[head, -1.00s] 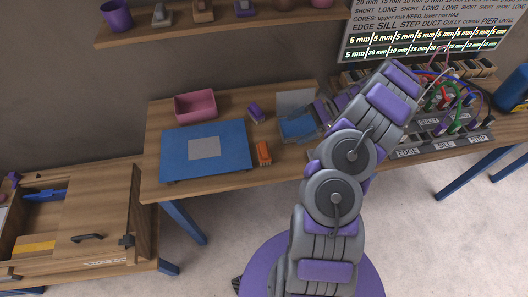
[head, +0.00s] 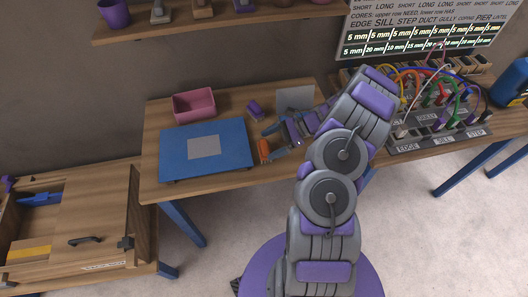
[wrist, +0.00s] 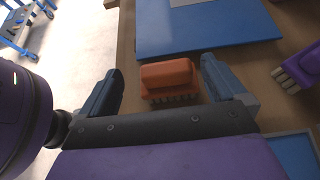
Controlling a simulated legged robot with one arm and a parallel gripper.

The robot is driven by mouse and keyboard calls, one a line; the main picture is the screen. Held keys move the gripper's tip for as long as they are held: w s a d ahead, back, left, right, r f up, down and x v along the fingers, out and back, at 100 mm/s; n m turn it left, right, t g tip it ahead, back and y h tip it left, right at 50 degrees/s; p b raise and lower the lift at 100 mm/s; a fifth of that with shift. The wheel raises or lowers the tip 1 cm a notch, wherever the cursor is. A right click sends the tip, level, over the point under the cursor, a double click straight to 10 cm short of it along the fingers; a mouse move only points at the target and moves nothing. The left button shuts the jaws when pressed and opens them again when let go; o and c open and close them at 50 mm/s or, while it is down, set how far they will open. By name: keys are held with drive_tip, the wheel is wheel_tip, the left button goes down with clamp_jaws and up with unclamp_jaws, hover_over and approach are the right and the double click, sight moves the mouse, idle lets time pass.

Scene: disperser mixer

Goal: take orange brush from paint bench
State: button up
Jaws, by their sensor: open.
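In the head view the brush (head: 264,148) is just right of the blue mat and partly hidden by my gripper. My gripper (wrist: 160,80) is open, with one blue finger on each side of the brush. The right finger looks close to the brush, and a wider gap shows on the left. I cannot tell whether either finger touches it.
A blue mat (head: 236,162) with a grey square lies left of the brush. A pink bin (head: 194,104) and a purple brush (head: 255,108) are behind. A grey sheet (head: 296,97) lies at the back right. Cables and a labelled rack (head: 440,139) stand farther right.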

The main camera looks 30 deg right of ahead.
sight(267, 144)
drive_tip(key=shift+w+a+f+b, duration=0.35)
drive_tip(key=shift+w+a+f, duration=0.1)
drive_tip(key=shift+a+f, duration=0.3)
drive_tip(key=shift+w+a+f+b, duration=0.4)
drive_tip(key=shift+a+f, duration=0.2)
drive_tip(key=shift+a, duration=0.65)
drive_tip(key=c, duration=0.3)
drive_tip(key=shift+d, duration=0.3)
drive_tip(key=c, duration=0.6)
drive_tip(key=shift+a, duration=0.1)
